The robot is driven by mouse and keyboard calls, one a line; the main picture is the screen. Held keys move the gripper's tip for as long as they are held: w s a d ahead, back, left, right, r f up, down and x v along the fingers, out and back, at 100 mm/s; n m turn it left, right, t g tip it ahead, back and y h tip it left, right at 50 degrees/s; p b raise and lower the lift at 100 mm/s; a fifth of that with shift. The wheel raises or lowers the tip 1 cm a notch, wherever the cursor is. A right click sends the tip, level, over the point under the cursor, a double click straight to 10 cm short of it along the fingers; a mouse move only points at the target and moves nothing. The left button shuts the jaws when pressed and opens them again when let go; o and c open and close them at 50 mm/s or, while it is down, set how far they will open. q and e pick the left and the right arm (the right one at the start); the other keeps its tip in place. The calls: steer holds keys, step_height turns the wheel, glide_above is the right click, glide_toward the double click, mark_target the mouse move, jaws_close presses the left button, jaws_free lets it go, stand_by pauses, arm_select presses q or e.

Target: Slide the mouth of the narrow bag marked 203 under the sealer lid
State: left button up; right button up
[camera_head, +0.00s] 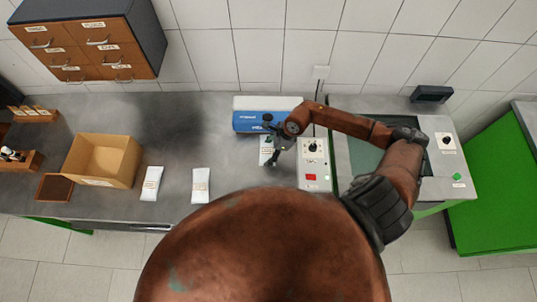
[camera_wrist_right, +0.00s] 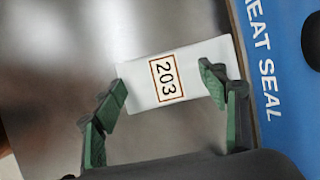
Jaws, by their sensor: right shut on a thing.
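The narrow white bag marked 203 (camera_wrist_right: 190,56) lies flat, with its black number framed in orange, in the right wrist view. In the head view the bag (camera_head: 264,158) is partly covered by my right gripper. My right gripper (camera_head: 270,143) is shut on the bag, with one green-padded finger at each side in the wrist view. The blue and white heat sealer (camera_head: 258,121) is just behind it. In the wrist view the bag's right end meets the edge of the blue sealer (camera_wrist_right: 272,75); I cannot tell whether it is under the lid. My left gripper is not in view.
Two white bags (camera_head: 152,184) (camera_head: 200,186) lie on the grey bench, left of the gripper. A cardboard box (camera_head: 103,158) stands further left. A control box (camera_head: 313,165) with a dial and red switch is close right of the gripper. The bench between is clear.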

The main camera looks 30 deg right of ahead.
mark_target(267, 145)
steer(key=shift+w+d, duration=0.25)
steer(key=shift+w, duration=0.15)
steer(key=shift+w+d+b, duration=0.2)
steer(key=shift+w+b, duration=0.15)
steer(key=shift+b, duration=0.1)
steer(key=shift+w+d+b, duration=0.4)
steer(key=shift+w+b, duration=0.05)
steer(key=shift+w, duration=0.15)
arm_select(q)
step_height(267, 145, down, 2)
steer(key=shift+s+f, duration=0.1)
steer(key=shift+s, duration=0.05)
arm_select(e)
steer(key=shift+w, duration=0.15)
steer(key=shift+w+d+r, duration=0.15)
steer(key=o, duration=1.5)
steer(key=shift+w+r, duration=0.1)
steer(key=shift+d, duration=0.1)
steer(key=shift+d+r, duration=0.1)
steer(key=shift+r, duration=0.15)
steer(key=v, duration=1.1)
steer(key=shift+s, duration=0.4)
